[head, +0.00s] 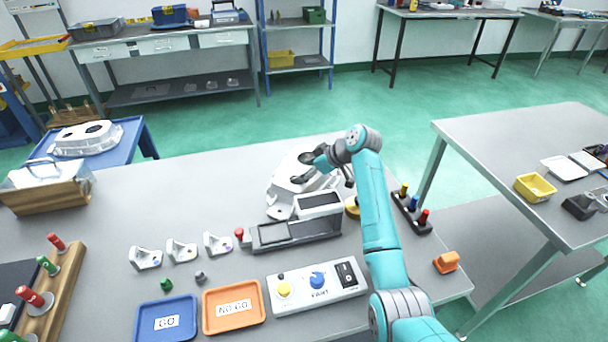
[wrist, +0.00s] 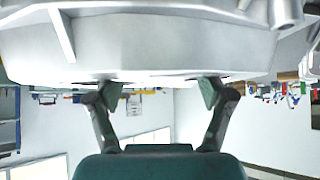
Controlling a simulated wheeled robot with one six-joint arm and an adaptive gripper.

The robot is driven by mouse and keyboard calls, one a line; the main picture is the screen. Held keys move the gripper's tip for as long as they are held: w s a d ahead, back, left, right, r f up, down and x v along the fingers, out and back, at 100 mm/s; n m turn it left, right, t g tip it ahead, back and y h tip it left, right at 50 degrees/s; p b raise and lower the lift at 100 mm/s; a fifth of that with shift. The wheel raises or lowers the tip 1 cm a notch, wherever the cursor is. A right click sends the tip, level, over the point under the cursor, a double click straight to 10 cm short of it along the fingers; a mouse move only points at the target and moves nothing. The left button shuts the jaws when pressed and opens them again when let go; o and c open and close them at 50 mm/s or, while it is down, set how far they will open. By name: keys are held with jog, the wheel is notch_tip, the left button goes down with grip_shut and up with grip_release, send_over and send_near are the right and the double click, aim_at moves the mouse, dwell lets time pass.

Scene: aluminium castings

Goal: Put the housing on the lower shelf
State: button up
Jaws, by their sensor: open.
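A pale aluminium housing (head: 284,186) with dark openings in its top stands on the grey bench, just behind the grey fixture. My gripper (head: 318,168) is at the right side of this housing, its fingers apart. In the wrist view the housing (wrist: 170,45) fills the top of the picture, very close to my gripper (wrist: 160,92). The two fingertips are spread along its lower edge; whether they touch it cannot be told. A lower shelf (head: 150,96) with small parts shows under the back-left workbench. Another lower shelf (head: 480,225) shows under the right table.
A similar casting (head: 90,150) sits on a blue cart at the left. In front of my arm are a control box (head: 335,297), a blue GO tray (head: 146,328) and an orange NO GO tray (head: 210,324). A peg block (head: 412,216) stands right of the arm. Green floor is open behind the bench.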

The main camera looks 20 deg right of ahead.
jog(key=shift+w+a+f, duration=0.2)
jog(key=shift+f, duration=0.05)
jog(key=shift+c, duration=0.2)
grip_shut()
jog(key=shift+r, duration=0.2)
